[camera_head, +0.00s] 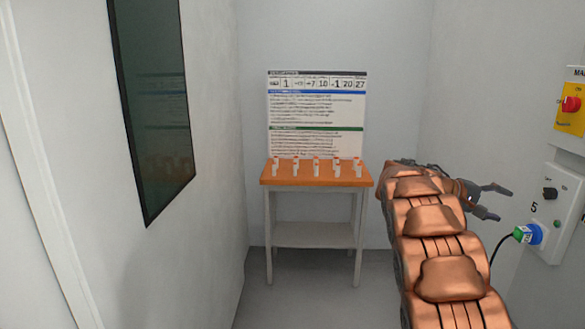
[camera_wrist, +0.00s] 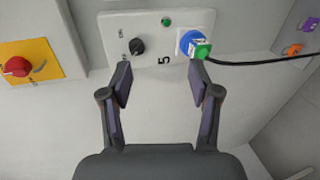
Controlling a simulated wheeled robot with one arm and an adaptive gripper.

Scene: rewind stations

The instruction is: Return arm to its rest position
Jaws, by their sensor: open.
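My gripper (camera_head: 490,201) is at the end of my copper-coloured arm, on the right in the head view, and it points toward the right wall. In the wrist view my gripper (camera_wrist: 163,80) has its two fingers spread with nothing between them. Beyond the fingertips is a white panel (camera_wrist: 183,20) marked 5, with a black knob (camera_wrist: 137,46) and a green light. A blue socket with a green-and-white plug (camera_wrist: 202,49) and black cable is near the right fingertip in that picture. I cannot tell the exact gap between them.
A yellow plate with a red rotary switch (camera_head: 571,104) is on the right wall. An orange-topped table (camera_head: 316,180) with several small white-and-orange items stands at the back below a printed board (camera_head: 317,112). A dark window (camera_head: 157,105) is on the left wall. Floor before the table is clear.

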